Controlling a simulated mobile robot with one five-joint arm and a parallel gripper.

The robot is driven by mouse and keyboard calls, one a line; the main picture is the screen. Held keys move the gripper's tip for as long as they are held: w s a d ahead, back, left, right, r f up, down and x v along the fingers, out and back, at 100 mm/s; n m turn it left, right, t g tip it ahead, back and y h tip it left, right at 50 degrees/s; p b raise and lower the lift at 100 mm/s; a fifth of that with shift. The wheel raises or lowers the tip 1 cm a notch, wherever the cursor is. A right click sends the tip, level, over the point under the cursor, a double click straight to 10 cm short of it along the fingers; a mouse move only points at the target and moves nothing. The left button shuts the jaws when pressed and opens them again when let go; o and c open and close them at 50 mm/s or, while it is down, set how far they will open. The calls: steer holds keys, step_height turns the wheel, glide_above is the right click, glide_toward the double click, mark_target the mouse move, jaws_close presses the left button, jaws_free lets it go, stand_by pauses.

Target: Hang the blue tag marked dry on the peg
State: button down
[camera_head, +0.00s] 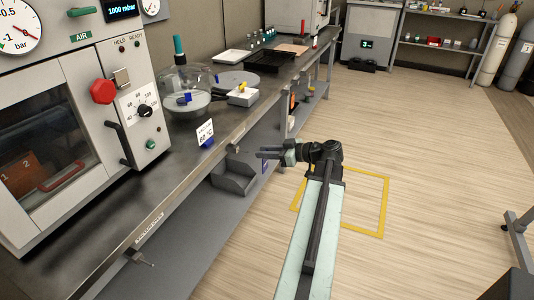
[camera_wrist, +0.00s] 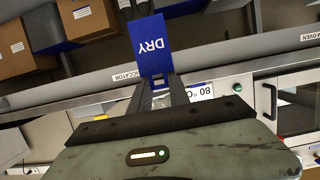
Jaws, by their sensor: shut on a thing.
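My gripper (camera_head: 264,154) is out over the floor, just off the bench's front edge. In the wrist view its fingers (camera_wrist: 160,84) are shut on the blue tag (camera_wrist: 152,46), whose white letters DRY read upside down. Only a narrow blue sliver of the tag (camera_head: 265,166) shows below the fingers in the head view. A small peg-like fitting (camera_head: 141,258) sticks out below the bench edge under the oven. Another small fitting (camera_head: 234,149) is on the edge nearer my gripper. I cannot tell which one is the peg.
The bench (camera_head: 120,212) carries the vacuum oven (camera_head: 168,70), a glass desiccator (camera_head: 187,78) and a white 80 °C card (camera_head: 205,131). A grey bin (camera_head: 235,178) sits on the lower shelf. Edge labels include DESICCATOR (camera_wrist: 126,77).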

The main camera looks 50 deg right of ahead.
mark_target(239, 150)
steer(key=shift+r+b+x, duration=0.1)
steer(key=shift+r+x, duration=0.15)
steer(key=shift+x, duration=1)
steer(key=shift+r+b+x, duration=0.15)
steer(key=shift+r+x, duration=0.05)
steer(key=shift+x, duration=1)
steer(key=shift+r+b+x, duration=0.1)
steer(key=shift+r+x, duration=0.15)
steer(key=shift+x, duration=1)
steer(key=shift+b+x, duration=0.45)
steer(key=shift+x, duration=0.7)
steer(key=shift+s+f, duration=0.1)
steer(key=shift+f, duration=0.1)
steer(key=c, duration=1.1)
jaws_free()
steer(key=shift+c, duration=0.2)
